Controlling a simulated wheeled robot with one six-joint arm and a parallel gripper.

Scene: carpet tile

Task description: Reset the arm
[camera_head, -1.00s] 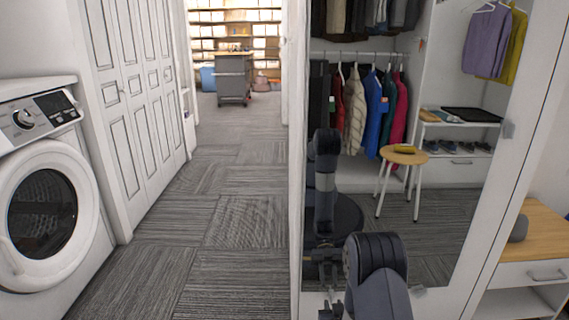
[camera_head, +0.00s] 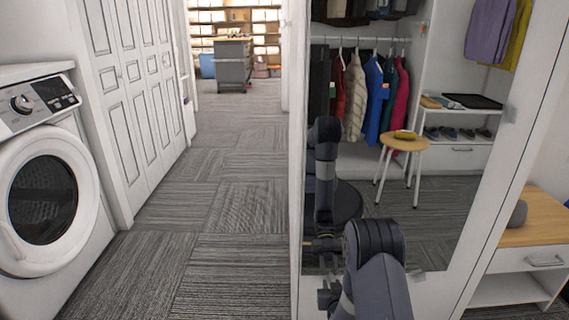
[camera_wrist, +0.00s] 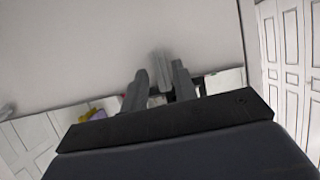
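My arm (camera_head: 378,270) stands at the bottom right of the head view, bent, in front of a tall mirrored panel. My gripper shows in the wrist view (camera_wrist: 160,75) with its two dark grey fingers apart. A pale, blurred shape lies between the fingers and slightly beyond them; I cannot tell whether it is a reflection or a fitting on the panel. I see nothing held. In the head view the gripper is mostly hidden behind my arm.
The mirrored panel (camera_head: 440,240) is close to my arm and reflects it, with clothes and a stool. A washing machine (camera_head: 50,190) stands left, white folding doors (camera_head: 135,90) behind it. A wooden-topped cabinet (camera_head: 535,220) stands right. The carpet aisle (camera_head: 225,200) is clear.

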